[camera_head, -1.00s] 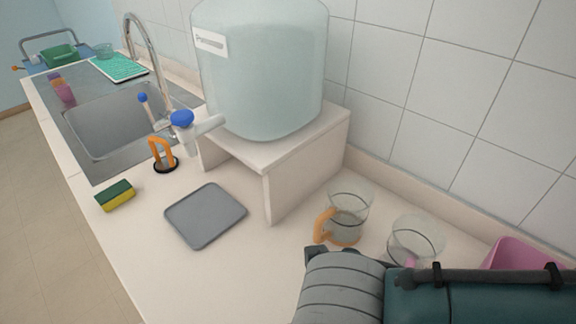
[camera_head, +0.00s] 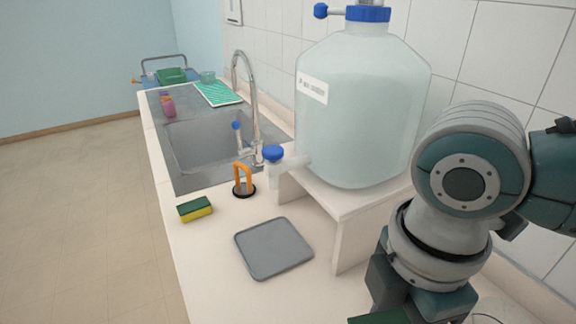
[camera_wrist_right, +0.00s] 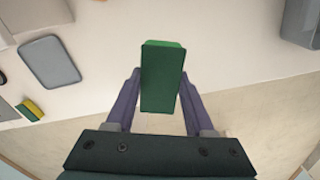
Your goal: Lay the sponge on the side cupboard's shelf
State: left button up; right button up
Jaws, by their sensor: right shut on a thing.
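My right gripper (camera_wrist_right: 160,78) is shut on a green block-shaped sponge (camera_wrist_right: 162,80), its two purple fingers on either side of it. The held sponge's green edge (camera_head: 382,317) also shows at the bottom of the head view, below my right wrist. A second sponge, green over yellow (camera_head: 195,209), lies on the counter left of the grey tray; it also shows at the left of the right wrist view (camera_wrist_right: 31,109). The side cupboard and its shelf are not recognisable in either view. My left gripper is out of view.
The grey tray (camera_head: 273,248) lies flat on the counter (camera_head: 215,265). A large water carboy (camera_head: 360,110) stands on a white stand (camera_head: 355,215). An orange-handled item (camera_head: 243,179) stands by the sink (camera_head: 205,143). Open floor (camera_head: 80,210) lies left of the counter.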

jog(key=w+d+r+m, duration=0.1)
jog(key=d+r+m, duration=0.2)
jog(key=r+m, duration=0.85)
jog(key=d+r+m, duration=0.3)
jog(key=r+m, duration=0.5)
jog(key=r, duration=0.6)
jog(key=s+r+p, duration=0.3)
jog(key=r+p, duration=0.8)
jog(key=p, duration=0.2)
jog(key=s+r+p, duration=0.2)
jog(key=r+p, duration=1)
jog(key=p, duration=0.1)
jog(key=shift+s, duration=0.4)
